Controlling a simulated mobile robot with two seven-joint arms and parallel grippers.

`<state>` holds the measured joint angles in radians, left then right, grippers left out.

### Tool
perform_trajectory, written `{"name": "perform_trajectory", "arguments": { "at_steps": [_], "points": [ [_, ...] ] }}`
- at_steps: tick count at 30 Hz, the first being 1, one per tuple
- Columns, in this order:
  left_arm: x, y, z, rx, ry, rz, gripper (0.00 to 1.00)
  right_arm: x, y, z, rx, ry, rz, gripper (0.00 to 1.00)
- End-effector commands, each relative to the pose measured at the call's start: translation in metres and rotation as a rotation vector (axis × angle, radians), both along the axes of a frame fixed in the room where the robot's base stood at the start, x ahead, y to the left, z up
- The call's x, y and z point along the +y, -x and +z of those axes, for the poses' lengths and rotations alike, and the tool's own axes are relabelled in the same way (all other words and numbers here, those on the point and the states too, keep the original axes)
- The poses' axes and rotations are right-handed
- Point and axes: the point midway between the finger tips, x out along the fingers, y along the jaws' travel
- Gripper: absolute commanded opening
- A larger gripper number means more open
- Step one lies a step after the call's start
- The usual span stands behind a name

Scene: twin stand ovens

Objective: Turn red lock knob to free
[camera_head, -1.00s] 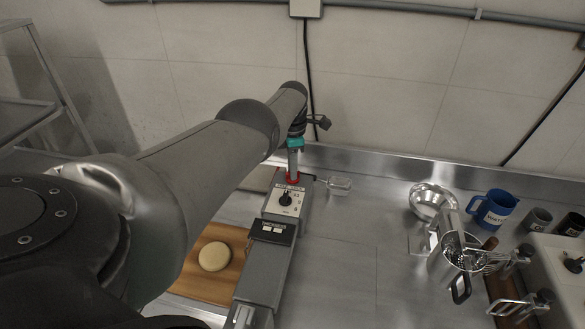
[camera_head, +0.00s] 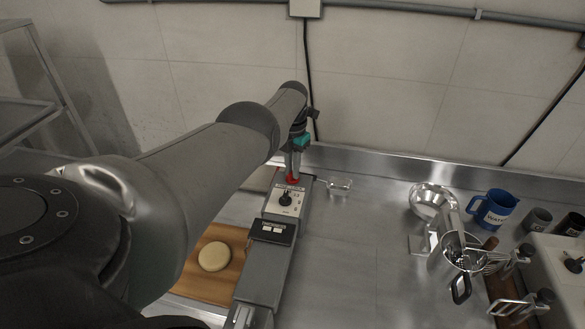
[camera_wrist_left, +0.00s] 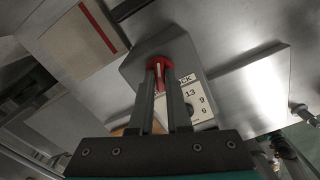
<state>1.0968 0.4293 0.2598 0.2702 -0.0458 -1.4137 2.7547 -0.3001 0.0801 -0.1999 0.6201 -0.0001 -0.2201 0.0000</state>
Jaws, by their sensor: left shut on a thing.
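The red lock knob (camera_wrist_left: 159,66) is on the top face of a grey control box, beside a white label panel marked with "LOCK" and numbers (camera_wrist_left: 192,92). In the head view the red knob (camera_head: 292,180) shows just below my left gripper (camera_head: 293,165). In the left wrist view the two fingers of my left gripper (camera_wrist_left: 160,80) are closed on the knob from both sides. The fingers hide part of the knob. The black dial (camera_head: 286,199) sits on the white panel nearer to me. My right gripper is not in view.
A wooden board with a pale dough round (camera_head: 214,256) lies left of the box. The steel counter between is clear.

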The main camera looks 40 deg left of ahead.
Motion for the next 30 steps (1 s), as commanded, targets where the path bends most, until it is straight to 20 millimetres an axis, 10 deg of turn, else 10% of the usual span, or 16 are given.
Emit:
{"name": "perform_trajectory", "arguments": {
  "at_steps": [16,17,24,30],
  "points": [
    [0.0012,-0.0018,0.0024,-0.007,-0.003,0.028,0.00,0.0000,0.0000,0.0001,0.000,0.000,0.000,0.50],
    [0.0012,-0.0018,0.0024,-0.007,-0.003,0.028,0.16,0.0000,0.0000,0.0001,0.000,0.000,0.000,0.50],
    [0.0007,-0.0009,0.0013,-0.004,-0.001,0.027,0.43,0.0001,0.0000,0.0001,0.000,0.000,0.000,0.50],
    [0.0003,-0.0005,0.0006,-0.002,0.000,0.027,0.45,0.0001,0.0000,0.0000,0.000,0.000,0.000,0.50]
  ]
}}
